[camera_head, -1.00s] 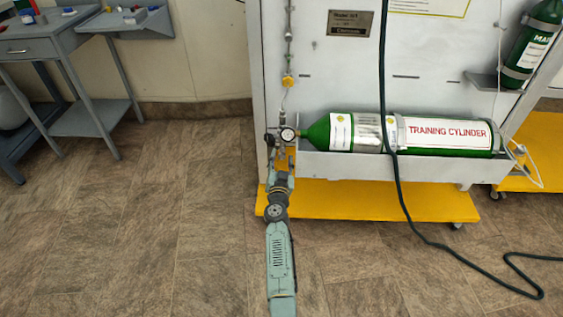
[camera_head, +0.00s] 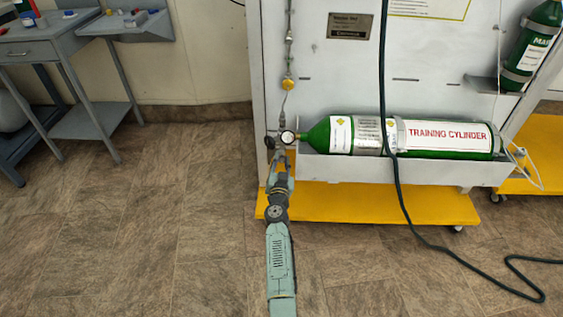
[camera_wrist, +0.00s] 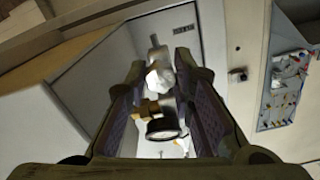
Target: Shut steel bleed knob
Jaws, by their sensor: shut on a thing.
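The green training cylinder (camera_head: 350,134) lies on its side in a white cradle. At its left end is the regulator with a round gauge (camera_head: 287,136). My gripper (camera_head: 281,158) is at the regulator, just below the gauge; its fingertips are hard to make out there. In the wrist view my gripper (camera_wrist: 160,78) has its fingers on both sides of a pale steel knob (camera_wrist: 159,77), which I take to be the bleed knob. A brass fitting (camera_wrist: 149,108) and a dark-rimmed round part (camera_wrist: 162,130) also show between the fingers. The knob's contact faces are partly hidden.
A dark green hose (camera_head: 400,205) hangs across the cylinder and runs over the floor at right. The yellow base (camera_head: 390,203) of the panel sticks out below the cradle. A grey bench (camera_head: 45,45) stands at left. The floor between is clear.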

